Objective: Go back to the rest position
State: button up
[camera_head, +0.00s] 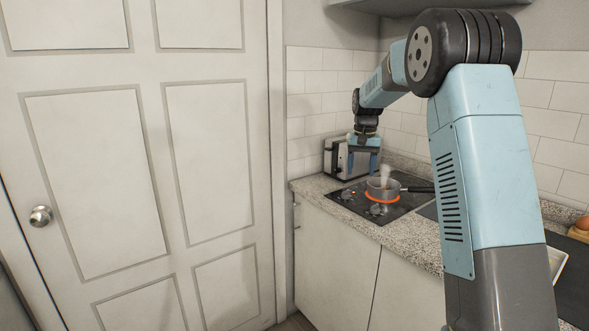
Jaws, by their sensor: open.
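My arm rises on the right of the head view and bends over to the left at its top. My gripper (364,165) points down in front of the toaster, above the back left of the cooktop. It is open, with blue fingers apart, and nothing shows between them. The gap between it and the toaster cannot be judged from this view.
A small pot (383,190) with steam stands on a glowing orange burner of the black cooktop (354,205). A silver toaster (336,160) is behind. An egg (582,222) shows at the right edge. A white door (130,180) fills the left. A cabinet (375,4) hangs above.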

jog(key=s+d+r+t, duration=0.1)
jog(key=s+r, duration=0.5)
jog(key=s, duration=0.6)
jog(key=s+d+r+t, duration=0.15)
jog(key=s+r, duration=0.35)
jog(key=s, duration=0.6)
jog(key=s+f+t, duration=0.1)
jog(key=s+f, duration=0.1)
jog(key=s, duration=0.9)
jog(key=s+f+n+t, duration=0.1)
jog(key=s+f, duration=0.1)
jog(key=s, duration=0.9)
jog(key=shift+s+a+f+n+t, duration=0.15)
jog(key=shift+f+n+t, duration=0.15)
jog(key=shift+f+t, duration=0.1)
